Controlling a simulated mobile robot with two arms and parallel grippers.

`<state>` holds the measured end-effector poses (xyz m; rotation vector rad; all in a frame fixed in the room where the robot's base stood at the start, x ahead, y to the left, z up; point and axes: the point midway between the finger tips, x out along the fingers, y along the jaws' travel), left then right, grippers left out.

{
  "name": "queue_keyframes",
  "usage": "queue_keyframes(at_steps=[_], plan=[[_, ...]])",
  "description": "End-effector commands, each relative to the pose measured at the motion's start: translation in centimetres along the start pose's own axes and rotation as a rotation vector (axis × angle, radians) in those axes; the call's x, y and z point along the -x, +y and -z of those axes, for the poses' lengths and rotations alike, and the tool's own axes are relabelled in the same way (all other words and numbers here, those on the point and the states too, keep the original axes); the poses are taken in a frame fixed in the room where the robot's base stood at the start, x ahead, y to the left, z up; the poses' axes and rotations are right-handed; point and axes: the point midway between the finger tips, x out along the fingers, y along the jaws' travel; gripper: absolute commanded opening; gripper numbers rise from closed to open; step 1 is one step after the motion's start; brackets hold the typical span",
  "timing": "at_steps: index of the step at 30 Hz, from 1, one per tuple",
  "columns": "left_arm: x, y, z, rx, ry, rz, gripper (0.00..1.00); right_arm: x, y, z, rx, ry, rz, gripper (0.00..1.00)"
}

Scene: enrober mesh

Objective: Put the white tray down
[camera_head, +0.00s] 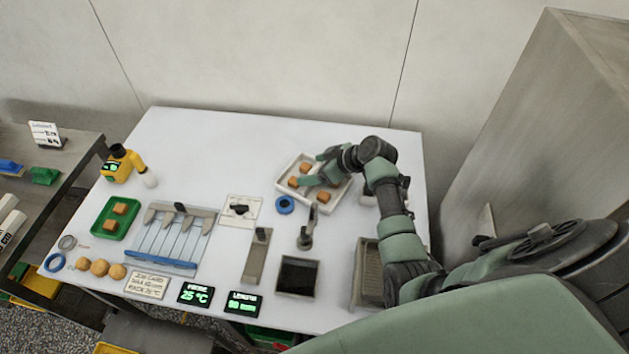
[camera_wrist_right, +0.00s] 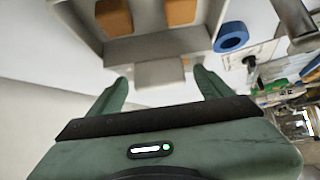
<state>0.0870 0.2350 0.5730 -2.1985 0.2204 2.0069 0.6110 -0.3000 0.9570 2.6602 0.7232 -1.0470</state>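The white tray (camera_head: 282,184) is at the back right part of the white table, with several orange-brown blocks in it. In the right wrist view the tray (camera_wrist_right: 160,47) shows its near wall, a small tab (camera_wrist_right: 160,72) and two blocks. My left gripper is not in view.
A green tray (camera_head: 114,219) with two blocks is at the left. A tall grey cabinet (camera_head: 540,120) stands at the right.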

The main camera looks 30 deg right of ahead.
Motion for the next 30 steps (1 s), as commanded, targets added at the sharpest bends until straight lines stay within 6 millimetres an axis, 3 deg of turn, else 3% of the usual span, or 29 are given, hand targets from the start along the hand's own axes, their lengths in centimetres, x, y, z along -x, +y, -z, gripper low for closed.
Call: queue_keyframes(at_steps=[1, 6, 9, 22, 30], plan=[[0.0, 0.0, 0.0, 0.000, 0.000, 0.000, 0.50, 0.0, 0.0, 0.0, 0.000, 0.000, 0.000, 0.69], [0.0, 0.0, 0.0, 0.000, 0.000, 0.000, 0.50, 0.0, 0.0, 0.0, 0.000, 0.000, 0.000, 0.22], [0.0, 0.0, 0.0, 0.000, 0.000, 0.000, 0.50, 0.0, 0.0, 0.0, 0.000, 0.000, 0.000, 0.00], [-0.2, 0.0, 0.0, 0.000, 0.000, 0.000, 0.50, 0.6, 0.1, 0.6, 0.003, 0.002, -0.001, 0.00], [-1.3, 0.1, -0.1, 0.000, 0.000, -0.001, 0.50, 3.6, 0.2, 3.9, 0.009, 0.005, -0.005, 0.00]])
